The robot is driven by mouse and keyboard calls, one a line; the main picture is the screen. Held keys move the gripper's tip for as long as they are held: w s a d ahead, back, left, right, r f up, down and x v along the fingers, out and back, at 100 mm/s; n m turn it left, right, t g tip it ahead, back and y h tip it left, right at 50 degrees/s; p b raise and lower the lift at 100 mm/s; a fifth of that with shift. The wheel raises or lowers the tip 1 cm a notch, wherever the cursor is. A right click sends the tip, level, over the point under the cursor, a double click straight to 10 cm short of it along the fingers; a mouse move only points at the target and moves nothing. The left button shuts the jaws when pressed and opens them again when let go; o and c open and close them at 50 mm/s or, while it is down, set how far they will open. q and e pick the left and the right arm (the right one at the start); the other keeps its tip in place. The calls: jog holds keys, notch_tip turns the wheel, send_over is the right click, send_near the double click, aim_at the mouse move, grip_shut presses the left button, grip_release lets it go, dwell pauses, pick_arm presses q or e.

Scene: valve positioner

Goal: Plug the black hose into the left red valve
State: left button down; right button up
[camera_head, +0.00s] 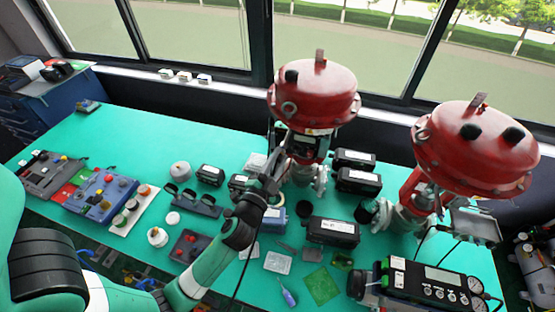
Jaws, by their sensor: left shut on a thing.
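The left red valve (315,95) stands at the back middle of the green table, with a round red top and a grey flanged body below. My left gripper (279,152) is at the left side of its body, just under the red top, and is shut on the black hose (246,262). The hose trails down from the gripper toward the front edge. The hose tip and the valve's port are too small and covered to tell whether they touch. The right red valve (477,148) stands at the right. My right gripper is out of view.
Several black boxes (357,181) lie around the left valve. A black positioner with gauges (430,285) is at the front right. Control panels (100,195) and small parts cover the left. The green table (140,130) is bare at the back left.

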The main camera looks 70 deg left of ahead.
pick_arm(q)
jog(key=shift+w+a, duration=0.2)
jog(key=c, duration=0.7)
grip_release()
jog(key=shift+o, duration=0.2)
jog(key=shift+d, duration=0.1)
jog(key=b+v, duration=0.3)
jog(key=v, duration=0.8)
jog(key=shift+s, duration=0.25)
jog(key=shift+d, duration=0.15)
